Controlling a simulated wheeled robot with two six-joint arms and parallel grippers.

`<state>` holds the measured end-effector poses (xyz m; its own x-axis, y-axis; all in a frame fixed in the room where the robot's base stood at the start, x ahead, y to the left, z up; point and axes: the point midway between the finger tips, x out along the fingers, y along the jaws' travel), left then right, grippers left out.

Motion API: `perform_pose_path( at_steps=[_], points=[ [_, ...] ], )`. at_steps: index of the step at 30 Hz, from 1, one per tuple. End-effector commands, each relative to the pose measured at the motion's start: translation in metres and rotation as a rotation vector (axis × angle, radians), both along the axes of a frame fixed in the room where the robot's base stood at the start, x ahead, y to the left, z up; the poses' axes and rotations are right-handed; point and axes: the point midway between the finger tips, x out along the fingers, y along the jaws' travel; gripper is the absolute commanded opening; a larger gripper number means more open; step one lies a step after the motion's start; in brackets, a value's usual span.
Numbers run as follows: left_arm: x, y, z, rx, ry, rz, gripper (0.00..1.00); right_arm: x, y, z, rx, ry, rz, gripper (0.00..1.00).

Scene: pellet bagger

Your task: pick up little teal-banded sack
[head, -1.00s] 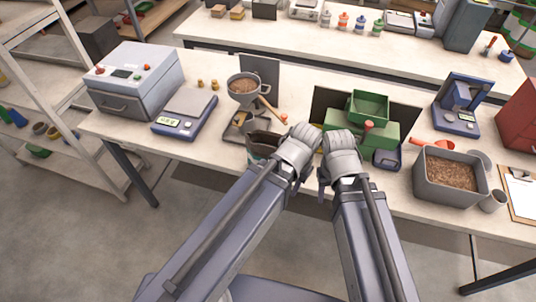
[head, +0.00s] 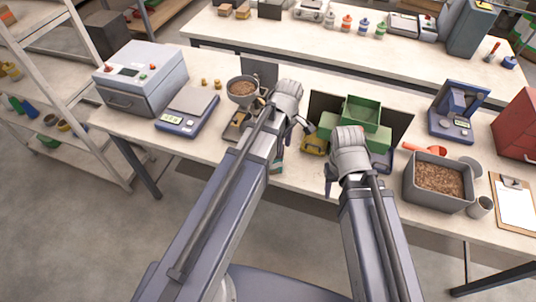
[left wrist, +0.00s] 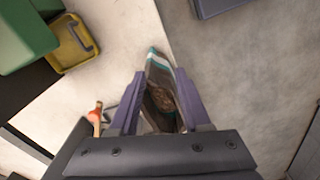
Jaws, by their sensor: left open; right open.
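The little teal-banded sack (left wrist: 161,92) stands open-topped with brown pellets inside, seen from above in the left wrist view. Its teal band shows at the upper rim side. My left gripper (left wrist: 160,74) is open, with one finger on each side of the sack; whether they touch it I cannot tell. In the head view the sack (head: 277,167) is mostly hidden behind my left arm, near the table's front edge.
A green machine (head: 362,115) and yellow tray (head: 314,145) stand right of my left gripper. A funnel (head: 243,90) with pellets and a scale (head: 187,110) are to the left. A grey pellet bin (head: 438,181) and red scoop (head: 424,149) are to the right.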

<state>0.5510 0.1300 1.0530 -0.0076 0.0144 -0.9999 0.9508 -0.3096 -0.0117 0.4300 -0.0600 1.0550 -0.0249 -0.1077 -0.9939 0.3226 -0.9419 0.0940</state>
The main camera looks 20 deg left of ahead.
Motion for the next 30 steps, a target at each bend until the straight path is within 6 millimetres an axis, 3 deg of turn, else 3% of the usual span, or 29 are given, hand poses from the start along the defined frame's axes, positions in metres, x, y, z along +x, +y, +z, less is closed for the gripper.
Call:
perform_pose_path(
  at_steps=[2,4,10,20,30],
  points=[
    [0.010,0.008,0.006,-0.005,-0.004,0.110,0.47,0.000,0.000,0.006,0.000,0.000,0.000,0.50],
    [0.013,0.011,-0.015,-0.007,-0.006,0.165,0.47,0.000,0.000,-0.015,0.000,0.000,0.001,0.50],
    [0.018,0.016,-0.032,-0.011,-0.009,0.255,0.47,0.000,0.000,-0.032,-0.001,0.000,0.004,0.50],
    [0.019,0.018,-0.036,-0.013,-0.010,0.283,0.47,0.000,0.000,-0.036,-0.001,0.000,0.006,0.50],
    [0.020,0.018,-0.062,-0.013,-0.010,0.281,0.47,0.000,0.000,-0.062,-0.001,0.000,0.004,0.50]
  ],
)
